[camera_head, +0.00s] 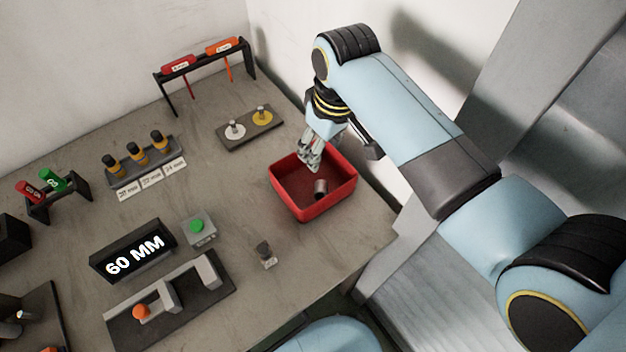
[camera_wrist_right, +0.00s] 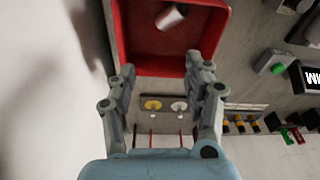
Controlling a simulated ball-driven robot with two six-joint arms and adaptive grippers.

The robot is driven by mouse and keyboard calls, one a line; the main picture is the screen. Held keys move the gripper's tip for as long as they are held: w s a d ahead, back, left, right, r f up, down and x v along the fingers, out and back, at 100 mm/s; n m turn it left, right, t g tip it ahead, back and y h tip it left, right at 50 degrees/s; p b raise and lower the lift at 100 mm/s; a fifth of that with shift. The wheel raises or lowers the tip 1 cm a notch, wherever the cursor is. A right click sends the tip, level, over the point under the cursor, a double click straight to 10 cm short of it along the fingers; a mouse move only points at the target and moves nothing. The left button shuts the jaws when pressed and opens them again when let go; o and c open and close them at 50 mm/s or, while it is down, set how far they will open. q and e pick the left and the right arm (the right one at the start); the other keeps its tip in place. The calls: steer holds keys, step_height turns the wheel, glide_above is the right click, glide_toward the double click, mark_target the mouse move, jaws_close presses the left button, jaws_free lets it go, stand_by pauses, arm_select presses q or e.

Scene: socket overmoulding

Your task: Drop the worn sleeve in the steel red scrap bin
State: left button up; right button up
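The red scrap bin (camera_head: 345,190) stands near the table's right edge, and its open inside shows in the right wrist view (camera_wrist_right: 150,62). A small grey metal cylinder, apparently the worn sleeve (camera_head: 320,188), is within the bin's walls; the right wrist view shows it tilted (camera_wrist_right: 170,17). I cannot tell whether it lies on the floor of the bin. My right gripper (camera_head: 313,157) is over the bin's far left side, fingers pointing down. In its wrist view the fingers (camera_wrist_right: 161,68) are apart with nothing between them. My left gripper is out of view.
A base with two pegs (camera_head: 250,128) and a tool rack (camera_head: 205,65) stand behind the bin. A green button box (camera_head: 198,231), a "60 MM" display (camera_head: 133,254) and a small grey part (camera_head: 265,254) are left of it. The wall is close behind.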

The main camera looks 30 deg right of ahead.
step_height(320, 180, up, 12)
steer(key=s, duration=0.1)
steer(key=shift+s+d, duration=0.25)
steer(key=shift+s, duration=0.1)
steer(key=shift+f, duration=0.1)
stand_by(0.5)
